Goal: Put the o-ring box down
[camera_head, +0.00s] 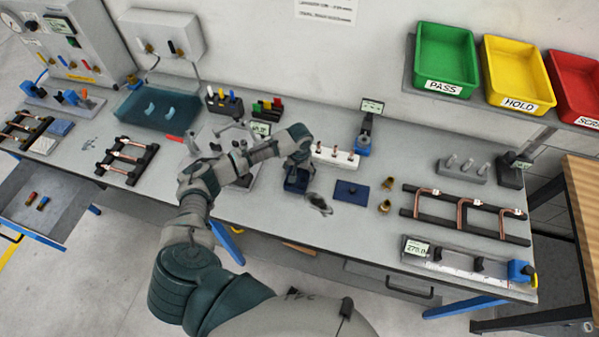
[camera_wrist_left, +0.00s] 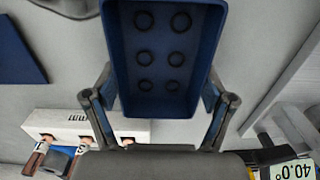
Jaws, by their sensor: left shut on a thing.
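The o-ring box (camera_head: 296,184) is a small open dark blue box near the middle of the bench. In the left wrist view the box (camera_wrist_left: 160,100) shows several black o-rings lying on its floor. My left gripper (camera_head: 298,166) is shut on it, with one finger on each side wall. The box is at or just above the bench top; I cannot tell whether it touches. A flat dark blue lid or plate (camera_head: 351,192) lies to its right, apart from it. My right gripper does not show.
A crumpled grey item (camera_head: 319,204) lies close to the box's right. A white block with copper pieces (camera_head: 336,155) stands behind. Two brass fittings (camera_head: 385,207) and a rack of bent copper tubes (camera_head: 465,212) are farther right. Bare bench (camera_head: 270,212) lies in front of the box.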

